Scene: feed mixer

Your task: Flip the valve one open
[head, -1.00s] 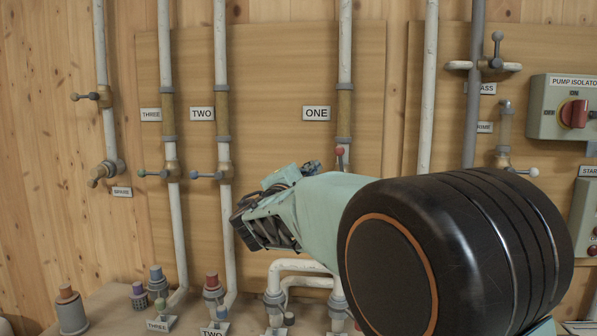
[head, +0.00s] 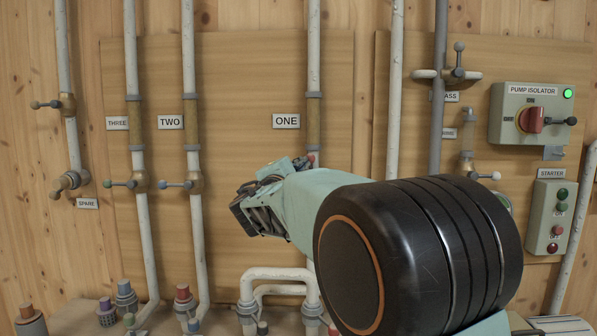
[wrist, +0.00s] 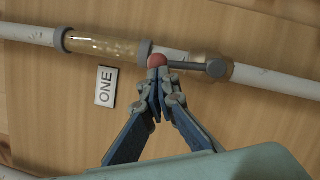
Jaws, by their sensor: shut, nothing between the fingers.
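Valve one sits on the pipe beside the ONE label (head: 286,121). In the wrist view its brass body (wrist: 218,68) carries a grey lever (wrist: 188,66) with a red ball end (wrist: 157,60). The lever lies along the pipe, its ball toward the clear brass-coloured section. My gripper (wrist: 158,80) is shut and empty, its fingertips right at the red ball; I cannot tell whether they touch. In the head view the red ball (head: 311,158) shows just past my fingertips, and my arm hides the valve body.
Valve two (head: 194,183) and valve three (head: 138,182) have levers pointing left, across their pipes. The pump isolator (head: 530,115) and starter box (head: 551,217) are at right. Pipework (head: 275,273) stands below my arm.

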